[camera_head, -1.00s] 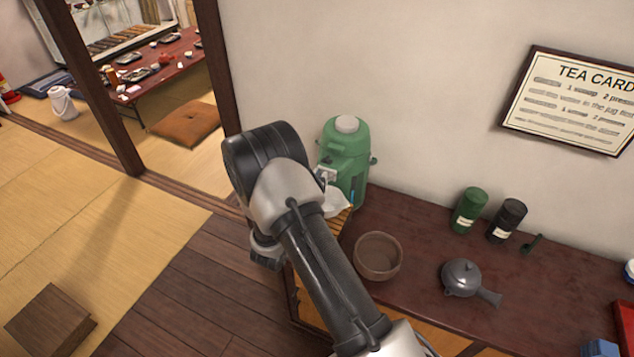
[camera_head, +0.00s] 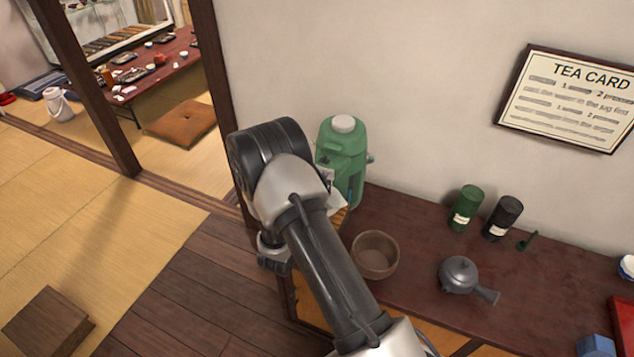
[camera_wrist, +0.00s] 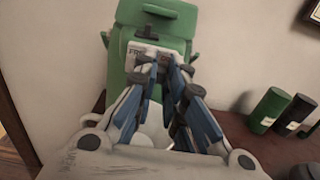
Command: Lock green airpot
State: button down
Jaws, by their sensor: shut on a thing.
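The green airpot (camera_head: 343,150) stands upright at the left end of the dark counter against the wall, with a pale round knob on top. In the wrist view the airpot (camera_wrist: 157,14) fills the upper middle, with a white lettered label (camera_wrist: 141,58) and a dark slider-like part (camera_wrist: 160,41) on its front. My gripper (camera_wrist: 163,68) is at this front panel, its blue-and-grey fingers close together over part of the label. It is shut on a small part there; the fingertips hide most of that part. In the head view my arm hides the gripper.
A brown bowl (camera_head: 375,255), a grey teapot (camera_head: 459,275), a green canister (camera_head: 466,208) and a black canister (camera_head: 503,218) stand on the counter (camera_head: 420,235) to the right. A tea card sign (camera_head: 570,98) hangs on the wall.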

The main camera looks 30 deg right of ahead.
jog(key=c, duration=1.6)
grip_release()
jog(key=shift+c, duration=0.2)
jog(key=v, duration=1.2)
jog(key=shift+d, duration=0.1)
